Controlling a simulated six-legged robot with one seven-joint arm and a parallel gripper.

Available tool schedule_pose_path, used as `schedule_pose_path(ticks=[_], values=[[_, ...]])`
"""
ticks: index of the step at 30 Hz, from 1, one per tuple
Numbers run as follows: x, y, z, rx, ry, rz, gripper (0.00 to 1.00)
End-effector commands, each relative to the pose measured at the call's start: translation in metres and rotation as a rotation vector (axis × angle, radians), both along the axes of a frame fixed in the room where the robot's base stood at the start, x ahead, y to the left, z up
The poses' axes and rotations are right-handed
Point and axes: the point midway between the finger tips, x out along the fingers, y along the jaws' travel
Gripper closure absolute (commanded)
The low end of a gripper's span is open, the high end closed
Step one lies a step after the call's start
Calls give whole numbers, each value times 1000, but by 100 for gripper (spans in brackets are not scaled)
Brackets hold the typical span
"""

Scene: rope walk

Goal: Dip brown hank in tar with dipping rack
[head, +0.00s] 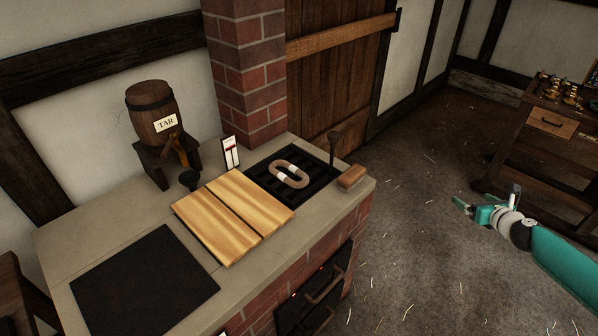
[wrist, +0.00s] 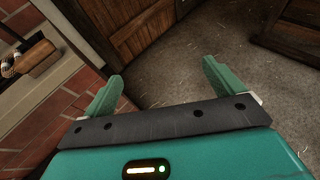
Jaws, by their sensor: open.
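The brown hank (head: 290,174) is a coiled loop with white bands. It lies on the black dipping rack (head: 262,183), a dark slatted grate set in the counter top. A wooden handle (head: 352,177) sits at the rack's right end. The barrel labelled TAR (head: 155,112) stands at the back left of the counter with a tap over a small dark funnel (head: 190,179). My gripper (head: 464,203) is open and empty, out over the floor to the right of the counter. In the wrist view my gripper's fingers (wrist: 162,82) are spread with nothing between them.
Two pale wooden boards (head: 232,212) lie beside the rack, and a dark plate (head: 145,282) lies at the counter's front left. A small gauge card (head: 230,151) stands behind the rack. A brick pillar (head: 247,75) rises behind. A workbench (head: 548,125) stands far right; the floor between is clear.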

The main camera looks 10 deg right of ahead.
Motion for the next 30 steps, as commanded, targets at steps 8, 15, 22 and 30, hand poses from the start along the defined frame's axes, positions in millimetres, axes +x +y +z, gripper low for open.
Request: schedule_pose_path(ticks=[8,15,22,30], values=[[0,-1,0,0,0,-1,6],[0,-1,0,0,0,-3,12],[42,39,1,-9,17,-11,42],[133,171,17,-55,-27,-69,42]])
